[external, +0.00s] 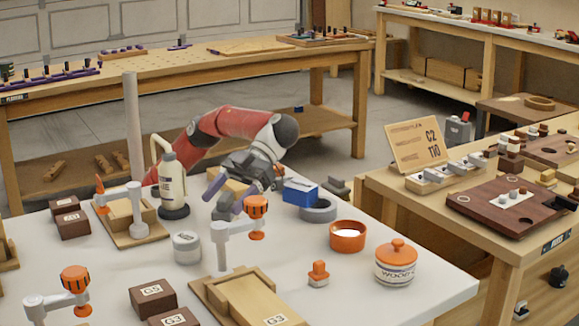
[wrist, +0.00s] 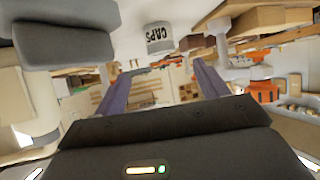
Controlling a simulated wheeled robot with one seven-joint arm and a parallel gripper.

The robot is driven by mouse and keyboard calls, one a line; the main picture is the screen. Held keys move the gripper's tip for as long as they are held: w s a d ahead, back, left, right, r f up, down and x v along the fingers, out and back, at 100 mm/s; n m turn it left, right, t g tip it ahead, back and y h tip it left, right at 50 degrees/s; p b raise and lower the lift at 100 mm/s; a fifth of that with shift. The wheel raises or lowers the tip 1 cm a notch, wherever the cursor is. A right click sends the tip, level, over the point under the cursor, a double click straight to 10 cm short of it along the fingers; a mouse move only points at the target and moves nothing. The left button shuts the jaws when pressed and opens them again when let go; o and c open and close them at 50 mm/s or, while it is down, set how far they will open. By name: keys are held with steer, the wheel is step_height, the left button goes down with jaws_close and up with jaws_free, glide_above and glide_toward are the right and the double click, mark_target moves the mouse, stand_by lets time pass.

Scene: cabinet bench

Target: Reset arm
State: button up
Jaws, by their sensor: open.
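My red and grey arm reaches in from the back left over the white table (external: 420,290). My gripper (external: 226,204) is above the table, its purple fingers apart with nothing between them. In the wrist view my gripper (wrist: 165,72) also shows its two purple fingers spread wide and empty. Below and in front of it in the external view stands a small grey canister (external: 187,248). A canister lettered CAPS (wrist: 158,38) shows beyond the fingers in the wrist view. The gripper appears to touch nothing.
A cream bottle (external: 172,185) stands left of the gripper, close to my arm. A blue box (external: 300,192), an orange-rimmed bowl (external: 347,237) and a lidded jar (external: 396,262) stand to the right. Orange-tipped clamp posts (external: 220,250) rise nearby.

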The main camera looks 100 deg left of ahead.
steer(key=s+a+r+n+t+y, duration=0.1)
steer(key=s+a+n+t+y, duration=0.1)
steer(key=a, duration=0.9)
steer(key=s+a+r+n+t+y+b, duration=0.1)
steer(key=s+a+n+t, duration=0.4)
steer(key=a, duration=0.6)
steer(key=s+a+n+t+y, duration=0.3)
steer(key=a+n+t, duration=0.3)
steer(key=a, duration=0.6)
steer(key=shift+s+r+t, duration=0.4)
steer(key=shift+s+t, duration=0.2)
steer(key=shift+t, duration=0.2)
steer(key=s+a+f+n+g+y+p, duration=0.1)
steer(key=s+a+f+n+y, duration=0.1)
steer(key=s+a+f+n, duration=0.3)
steer(key=s+a+f+n+g+y+p, duration=0.2)
steer(key=s+a+f+n, duration=0.2)
steer(key=f, duration=0.8)
steer(key=shift+s+a+n+y, duration=0.4)
steer(key=shift+a+n, duration=0.4)
steer(key=shift+a, duration=0.35)
